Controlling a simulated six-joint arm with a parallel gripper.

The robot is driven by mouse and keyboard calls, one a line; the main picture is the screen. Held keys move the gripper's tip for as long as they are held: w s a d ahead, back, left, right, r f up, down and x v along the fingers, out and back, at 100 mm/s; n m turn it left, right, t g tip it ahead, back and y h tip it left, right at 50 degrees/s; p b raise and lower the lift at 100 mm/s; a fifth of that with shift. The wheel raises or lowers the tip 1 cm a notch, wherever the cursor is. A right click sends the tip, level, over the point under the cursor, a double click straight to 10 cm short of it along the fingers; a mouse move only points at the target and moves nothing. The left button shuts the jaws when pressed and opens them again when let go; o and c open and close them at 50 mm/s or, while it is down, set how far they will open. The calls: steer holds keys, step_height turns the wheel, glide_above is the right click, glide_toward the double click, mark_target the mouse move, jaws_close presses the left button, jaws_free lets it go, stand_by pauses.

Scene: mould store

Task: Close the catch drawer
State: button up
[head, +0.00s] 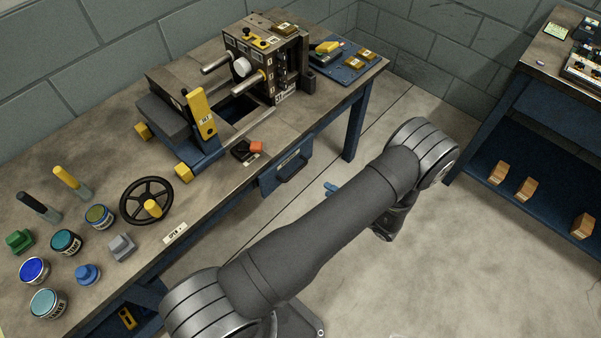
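The catch drawer (269,183) is a blue-fronted drawer under the front edge of the workbench, below the press. It has a dark handle (291,170) and a pale label. Its front stands close to the bench edge; I cannot tell exactly how far out it is. My arm reaches across the floor in front of the bench and bends down at the right. A small blue piece, seemingly the tip of my gripper (331,188), shows past the arm, right of the drawer and apart from it. The rest of the gripper is hidden behind my arm.
On the bench (215,208) stand a press (265,60), a black handwheel (147,200), several paint tins and knobs, and a dark item with an orange part (256,147). A bench leg (356,120) is right of the drawer. A second bench (535,75) stands at right.

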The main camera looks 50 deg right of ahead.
steer(key=x, duration=1.4)
steer(key=shift+w, duration=0.15)
jaws_close()
